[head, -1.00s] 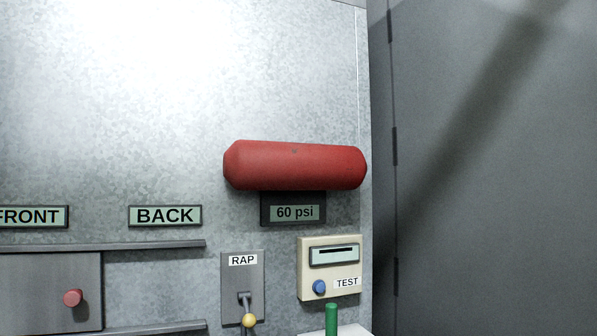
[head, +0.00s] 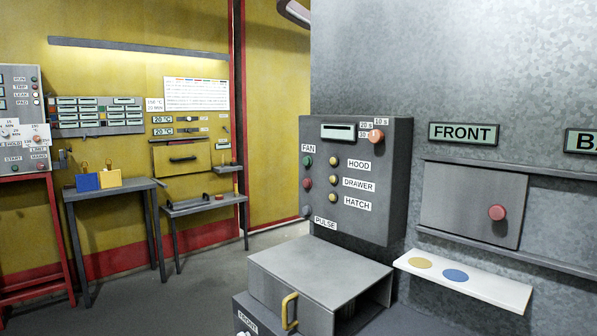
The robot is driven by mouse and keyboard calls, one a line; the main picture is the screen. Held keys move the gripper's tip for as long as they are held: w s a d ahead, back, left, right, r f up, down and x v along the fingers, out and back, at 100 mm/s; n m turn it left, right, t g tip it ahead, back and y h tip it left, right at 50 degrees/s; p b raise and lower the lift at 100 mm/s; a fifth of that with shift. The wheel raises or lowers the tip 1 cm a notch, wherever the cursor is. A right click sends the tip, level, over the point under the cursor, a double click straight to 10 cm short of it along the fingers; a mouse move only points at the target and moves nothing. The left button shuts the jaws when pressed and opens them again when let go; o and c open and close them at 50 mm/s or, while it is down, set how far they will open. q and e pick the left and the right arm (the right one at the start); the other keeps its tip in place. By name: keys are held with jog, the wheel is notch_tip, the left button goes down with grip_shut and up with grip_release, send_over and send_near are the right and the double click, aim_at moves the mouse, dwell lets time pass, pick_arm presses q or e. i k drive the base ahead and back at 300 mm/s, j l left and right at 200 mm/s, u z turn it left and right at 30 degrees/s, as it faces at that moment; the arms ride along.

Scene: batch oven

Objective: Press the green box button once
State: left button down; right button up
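A grey control box (head: 358,200) is fixed to the galvanized wall right of centre in the head view. A round green button (head: 307,161) is at its upper left, just under the FAN label. A red button (head: 307,183) is below it, and a grey button (head: 306,211) is beside the PULSE label. Yellow buttons (head: 334,162) are labelled HOOD, DRAWER and HATCH. An orange knob (head: 376,136) is at the top right beside a small display. Neither of my grippers is in view.
A grey drawer unit (head: 320,279) with a yellow handle juts out below the control box. A white shelf (head: 490,286) with yellow and blue discs is right of it. A side table (head: 113,188) holds blue and yellow boxes. A panel (head: 20,115) stands far left.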

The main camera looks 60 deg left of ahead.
aim_at(307, 160)
jog(key=u, duration=1.45)
